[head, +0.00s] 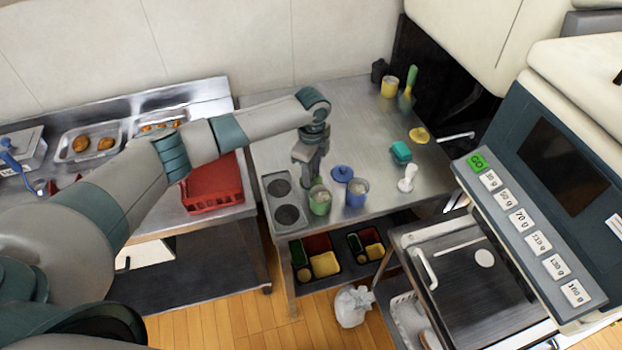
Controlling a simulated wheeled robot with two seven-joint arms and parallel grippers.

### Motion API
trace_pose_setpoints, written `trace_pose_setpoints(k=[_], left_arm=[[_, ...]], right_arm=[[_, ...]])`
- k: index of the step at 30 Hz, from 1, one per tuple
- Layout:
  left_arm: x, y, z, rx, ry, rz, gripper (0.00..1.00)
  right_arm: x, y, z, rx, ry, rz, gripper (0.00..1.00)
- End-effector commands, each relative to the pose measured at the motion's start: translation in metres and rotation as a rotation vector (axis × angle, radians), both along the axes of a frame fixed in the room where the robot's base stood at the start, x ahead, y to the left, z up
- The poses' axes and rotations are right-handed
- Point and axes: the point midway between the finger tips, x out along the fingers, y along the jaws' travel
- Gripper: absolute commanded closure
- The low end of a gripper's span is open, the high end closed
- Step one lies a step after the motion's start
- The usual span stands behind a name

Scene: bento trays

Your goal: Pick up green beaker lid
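A green beaker (320,201) stands upright near the front edge of the steel table, with pale contents showing at its open top. A blue beaker (356,194) stands to its right, and a blue lid with a knob (342,173) lies flat just behind them. I cannot make out a green beaker lid; it may be hidden by my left gripper. My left gripper (309,184) points down at the table just behind and left of the green beaker. Its fingers are too small to show whether they are apart or hold anything. My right gripper is not in view.
A dark plate with two round wells (272,187) lies left of the gripper. A white stamp-like tool (407,180) and a teal block (401,152) lie to the right. A red crate (212,190) stands on the left counter. Bento trays (341,270) sit below the table top.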

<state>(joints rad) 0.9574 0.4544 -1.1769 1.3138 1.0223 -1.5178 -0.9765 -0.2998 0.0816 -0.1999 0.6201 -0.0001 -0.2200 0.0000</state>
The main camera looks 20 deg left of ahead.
Motion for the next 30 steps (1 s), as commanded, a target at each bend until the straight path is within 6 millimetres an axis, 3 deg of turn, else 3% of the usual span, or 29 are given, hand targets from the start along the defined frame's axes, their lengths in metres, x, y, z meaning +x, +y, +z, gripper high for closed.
trace_pose_setpoints(k=[5,9,23,30], left_arm=[[0.0,0.0,0.0,0.0,0.0,0.0,0.7],[0.0,0.0,0.0,0.0,0.0,0.001,1.0],[0.001,0.0,0.003,0.0,-0.001,0.001,1.0],[0.001,0.001,0.026,0.0,-0.004,0.0,1.0]], right_arm=[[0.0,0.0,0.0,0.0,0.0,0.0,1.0],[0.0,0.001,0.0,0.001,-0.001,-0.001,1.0],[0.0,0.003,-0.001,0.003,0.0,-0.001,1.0],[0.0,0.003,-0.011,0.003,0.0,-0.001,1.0]])
